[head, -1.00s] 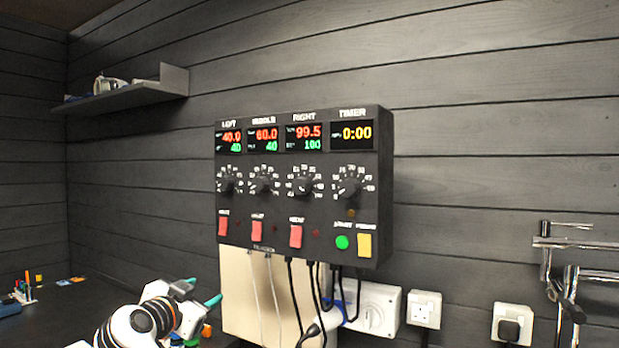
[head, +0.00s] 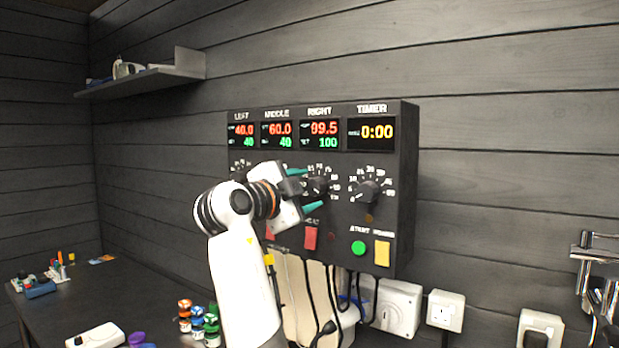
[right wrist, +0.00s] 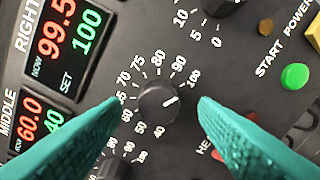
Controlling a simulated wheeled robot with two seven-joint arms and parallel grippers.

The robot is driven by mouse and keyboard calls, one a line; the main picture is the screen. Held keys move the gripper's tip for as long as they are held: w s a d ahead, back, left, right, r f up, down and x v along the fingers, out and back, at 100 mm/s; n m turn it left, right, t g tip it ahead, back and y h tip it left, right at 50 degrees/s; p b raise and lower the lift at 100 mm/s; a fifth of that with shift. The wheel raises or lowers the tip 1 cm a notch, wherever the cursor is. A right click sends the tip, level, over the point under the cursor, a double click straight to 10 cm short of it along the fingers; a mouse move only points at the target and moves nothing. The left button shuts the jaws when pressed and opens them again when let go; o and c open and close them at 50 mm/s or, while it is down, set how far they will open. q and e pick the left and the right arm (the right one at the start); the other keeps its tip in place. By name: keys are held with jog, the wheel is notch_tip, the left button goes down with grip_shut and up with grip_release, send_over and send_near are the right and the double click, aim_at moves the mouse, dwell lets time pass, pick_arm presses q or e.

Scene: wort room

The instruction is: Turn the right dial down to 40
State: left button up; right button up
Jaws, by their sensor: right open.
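The right dial (head: 318,186) is a round black knob on the dark control box. In the right wrist view the right dial (right wrist: 158,100) has a white pointer mark towards the 100 end of its scale. The RIGHT display (head: 320,134) reads 99.5 in red and 100 in green. My right gripper (head: 307,190) is open, its teal fingertips close to the right dial. In the right wrist view my right gripper (right wrist: 160,104) has one finger on each side of the knob, with visible gaps. My left gripper is not in view.
The timer dial (head: 367,191) is right of the right dial. My arm hides most of the middle dial. A red switch (head: 310,238), green button (head: 358,248) and yellow switch (head: 382,253) sit below. Black cables hang under the control box (head: 405,180).

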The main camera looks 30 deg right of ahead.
jog(key=shift+x, duration=0.8)
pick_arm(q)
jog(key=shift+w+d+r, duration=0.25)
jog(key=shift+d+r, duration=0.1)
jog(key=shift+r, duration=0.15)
pick_arm(e)
jog(key=shift+w, duration=0.1)
jog(key=c, duration=1)
